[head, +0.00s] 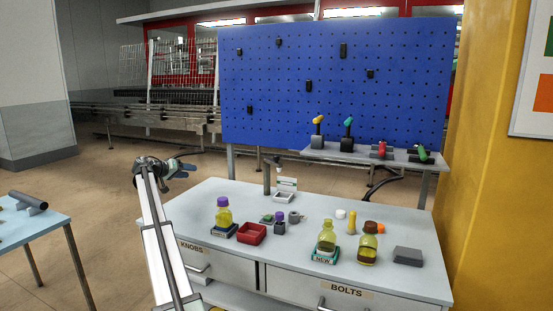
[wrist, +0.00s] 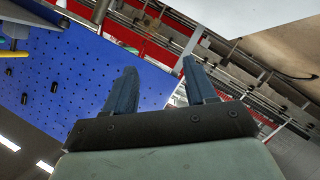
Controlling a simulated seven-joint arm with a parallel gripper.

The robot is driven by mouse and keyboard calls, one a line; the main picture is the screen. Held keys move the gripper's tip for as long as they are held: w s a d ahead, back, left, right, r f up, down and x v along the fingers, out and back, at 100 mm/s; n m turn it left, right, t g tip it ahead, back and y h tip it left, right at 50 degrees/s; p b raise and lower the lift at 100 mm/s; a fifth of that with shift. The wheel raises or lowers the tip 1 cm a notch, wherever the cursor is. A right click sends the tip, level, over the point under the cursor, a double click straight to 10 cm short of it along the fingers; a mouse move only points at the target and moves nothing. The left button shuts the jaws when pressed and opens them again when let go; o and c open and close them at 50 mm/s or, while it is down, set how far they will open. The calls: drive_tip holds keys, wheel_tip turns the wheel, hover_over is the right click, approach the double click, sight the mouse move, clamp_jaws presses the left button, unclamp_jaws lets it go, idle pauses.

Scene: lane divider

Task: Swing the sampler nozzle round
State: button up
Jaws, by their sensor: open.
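My gripper (head: 186,167) is raised beyond the left back corner of the workbench, open and empty. In the wrist view its two blue-grey fingers (wrist: 160,82) stand apart with nothing between them. At the back of the bench a grey post (head: 266,179) rises with a small pale and dark head (head: 277,162), to the right of my gripper and well apart from it. This may be the sampler nozzle, but it is too small to tell. A white box (head: 286,184) and a white tray (head: 283,197) sit just below it. The wrist view does not show the nozzle.
Bottles (head: 223,213), (head: 326,237), (head: 368,243), a red bin (head: 251,233) and a grey block (head: 408,256) stand on the bench (head: 205,202). A blue pegboard (head: 300,90) rises behind, with a shelf (head: 400,157) of coloured handles. The bench's back left is clear.

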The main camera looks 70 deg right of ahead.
drive_tip(key=s+d+r+m+g+y, duration=0.2)
drive_tip(key=s+d+r+m+g, duration=0.15)
drive_tip(key=s+d+m, duration=0.4)
drive_tip(key=m+g+y, duration=0.2)
drive_tip(key=m, duration=0.5)
approach(276, 156)
drive_tip(key=shift+n, duration=0.25)
drive_tip(key=x, duration=1)
drive_tip(key=shift+d+f, duration=0.3)
clamp_jaws()
